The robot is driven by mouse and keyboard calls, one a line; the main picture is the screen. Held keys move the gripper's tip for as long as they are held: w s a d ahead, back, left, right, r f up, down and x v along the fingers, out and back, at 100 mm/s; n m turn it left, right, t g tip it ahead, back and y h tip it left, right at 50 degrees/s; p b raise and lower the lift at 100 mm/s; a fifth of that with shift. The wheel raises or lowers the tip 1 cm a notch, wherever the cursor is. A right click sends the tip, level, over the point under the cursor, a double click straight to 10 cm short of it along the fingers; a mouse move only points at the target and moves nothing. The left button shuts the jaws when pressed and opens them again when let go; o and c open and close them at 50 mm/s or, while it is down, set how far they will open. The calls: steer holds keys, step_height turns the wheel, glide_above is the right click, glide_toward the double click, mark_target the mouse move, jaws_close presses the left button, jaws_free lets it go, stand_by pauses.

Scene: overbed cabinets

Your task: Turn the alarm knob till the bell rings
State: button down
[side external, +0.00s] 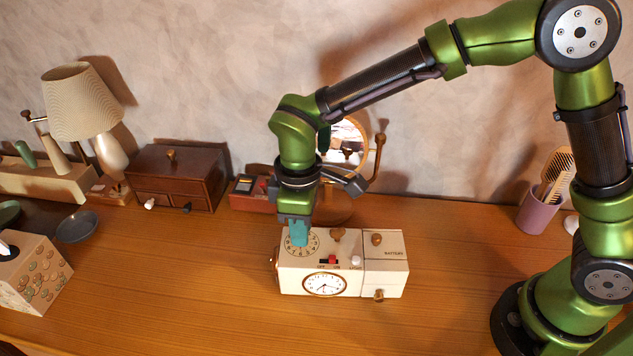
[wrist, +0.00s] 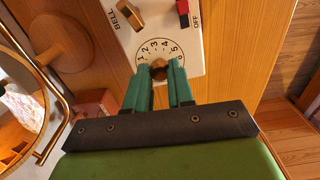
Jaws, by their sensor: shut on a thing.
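The cream alarm clock box (side external: 312,266) stands on the wooden top, with a round clock face (side external: 324,284) on its front. On its upper left is a numbered dial (side external: 290,249) around a wooden knob, which shows in the wrist view (wrist: 158,70). My gripper (side external: 298,233) points down over this dial. Its teal fingers (wrist: 160,72) are on either side of the knob and shut on it. In the side view the fingers hide the knob. Another wooden knob (wrist: 131,14) sits by the word BELL, and a red switch (side external: 331,260) is near OFF.
A battery section with a knob (side external: 377,239) forms the box's right end. Behind are a round mirror (side external: 346,140), a brown drawer chest (side external: 178,176) and a lamp (side external: 82,103). A tissue box (side external: 33,278) is at left, a brush cup (side external: 540,208) at right. The front wood is clear.

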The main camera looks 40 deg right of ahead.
steer(key=shift+m, duration=1.1)
steer(key=c, duration=1)
jaws_free()
step_height(320, 180, up, 17)
steer(key=shift+f, duration=0.1)
